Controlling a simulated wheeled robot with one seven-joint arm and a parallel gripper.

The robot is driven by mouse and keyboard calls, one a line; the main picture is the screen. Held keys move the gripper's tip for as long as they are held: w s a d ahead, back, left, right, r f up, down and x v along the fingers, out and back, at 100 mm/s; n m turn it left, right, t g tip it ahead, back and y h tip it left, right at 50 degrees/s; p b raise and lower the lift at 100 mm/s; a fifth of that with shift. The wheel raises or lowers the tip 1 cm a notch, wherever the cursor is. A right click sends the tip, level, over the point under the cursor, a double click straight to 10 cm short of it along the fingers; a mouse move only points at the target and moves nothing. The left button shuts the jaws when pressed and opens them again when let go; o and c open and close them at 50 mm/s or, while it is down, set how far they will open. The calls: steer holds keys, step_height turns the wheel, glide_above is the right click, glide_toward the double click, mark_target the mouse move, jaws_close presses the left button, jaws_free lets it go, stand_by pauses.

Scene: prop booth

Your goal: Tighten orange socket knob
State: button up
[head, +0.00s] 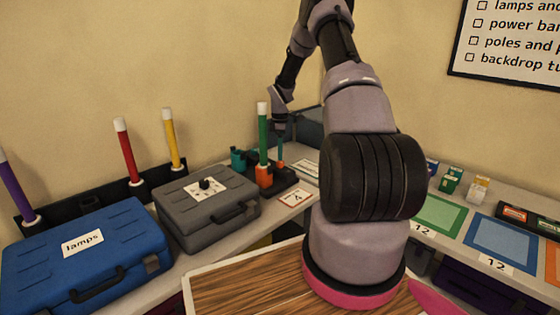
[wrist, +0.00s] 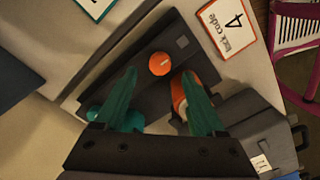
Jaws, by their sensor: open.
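The orange knob (wrist: 160,63) is a small round cap on a dark base (wrist: 140,45). In the wrist view it lies between and just beyond the two teal fingertips of my gripper (wrist: 159,76), which are open with a gap on both sides. In the head view my gripper (head: 280,146) points down over the knob (head: 281,164). The orange socket (head: 264,179) holds an upright green pole (head: 263,138) beside it. In the wrist view the orange socket (wrist: 179,94) is partly hidden by the right finger.
A numbered card (head: 295,198) lies in front of the base. A grey case (head: 207,208) and a blue lamps case (head: 85,258) are to the left. Red (head: 127,150) and yellow poles (head: 171,138) stand behind them.

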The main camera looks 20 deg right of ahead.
mark_target(280, 162)
steer(key=shift+f, duration=2.2)
jaws_close()
